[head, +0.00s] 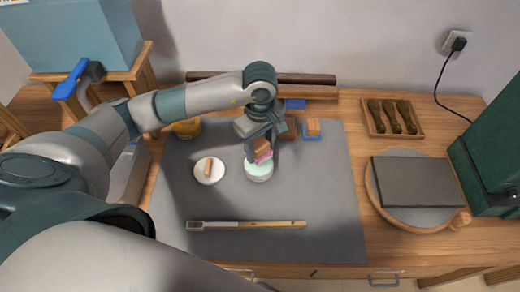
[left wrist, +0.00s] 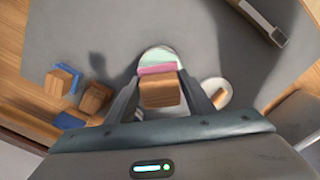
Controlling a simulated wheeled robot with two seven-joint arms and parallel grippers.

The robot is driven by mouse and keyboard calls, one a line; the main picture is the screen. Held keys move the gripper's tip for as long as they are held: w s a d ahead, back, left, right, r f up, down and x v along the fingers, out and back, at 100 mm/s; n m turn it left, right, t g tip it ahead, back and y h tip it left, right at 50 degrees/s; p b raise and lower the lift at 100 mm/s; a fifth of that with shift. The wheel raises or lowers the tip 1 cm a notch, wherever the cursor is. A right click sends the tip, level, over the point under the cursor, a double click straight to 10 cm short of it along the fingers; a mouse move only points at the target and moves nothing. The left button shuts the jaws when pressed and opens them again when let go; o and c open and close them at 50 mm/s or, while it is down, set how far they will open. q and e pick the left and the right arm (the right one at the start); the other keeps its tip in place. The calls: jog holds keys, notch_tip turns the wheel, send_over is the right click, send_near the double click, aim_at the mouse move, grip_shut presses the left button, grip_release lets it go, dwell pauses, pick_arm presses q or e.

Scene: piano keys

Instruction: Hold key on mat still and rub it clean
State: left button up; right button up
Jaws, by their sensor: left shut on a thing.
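The key (head: 245,225) is a long pale wooden stick with a grey end at the left. It lies across the front of the grey mat (head: 330,210), and part of it shows in the left wrist view (left wrist: 262,20). My left gripper (head: 263,148) is shut on a wooden block with a pink pad (head: 264,156), also seen in the left wrist view (left wrist: 160,88). The pad is over a round tin of pale green stuff (head: 258,172); I cannot tell whether they touch. The gripper is behind the key, away from it. My right gripper is not in view.
A white dish (head: 203,176) with a small wooden piece is left of the tin. Blocks with blue pads (head: 312,127) sit at the mat's back. A tool tray (head: 393,131) and a round board with a dark slab (head: 415,181) are at right. The mat's front right is clear.

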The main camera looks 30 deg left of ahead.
pick_arm(q)
jog(key=shift+r, duration=1.1)
jog(key=shift+d+r+m, duration=0.3)
jog(key=shift+r+m, duration=0.05)
jog(key=shift+m, duration=0.35)
jog(key=s+d+r+m+b, duration=0.2)
jog(key=r+m, duration=0.4)
jog(key=m, duration=0.6)
jog(key=shift+s+d+b, duration=0.25)
jog(key=shift+s+b, duration=0.55)
jog(key=shift+b, duration=0.25)
